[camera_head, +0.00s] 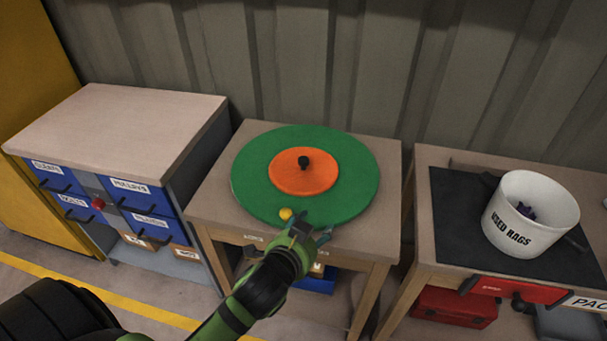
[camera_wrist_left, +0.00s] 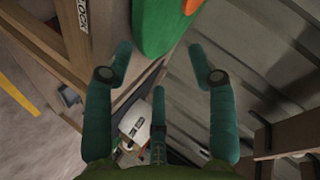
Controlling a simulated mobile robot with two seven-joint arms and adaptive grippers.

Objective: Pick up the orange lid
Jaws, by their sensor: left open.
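The orange lid (camera_head: 285,178) is a flat round disc with a black knob (camera_head: 304,162) at its middle. It lies on a larger green disc (camera_head: 350,190) on the middle wooden table. My left gripper (camera_head: 309,234) is open and empty at the front edge of the green disc, apart from the lid and on its near side. In the left wrist view, the spread fingers of my gripper (camera_wrist_left: 160,60) show, with the green disc (camera_wrist_left: 152,30) beyond them and only a sliver of the orange lid (camera_wrist_left: 190,6) at the top edge. My right gripper is not in view.
A small yellow ball (camera_head: 286,214) sits on the green disc close to my left gripper. A drawer cabinet (camera_head: 120,130) stands left. On the right table (camera_head: 450,262) a white "USED RAGS" bucket (camera_head: 530,208) stands on a dark mat. A corrugated wall (camera_head: 300,60) is behind.

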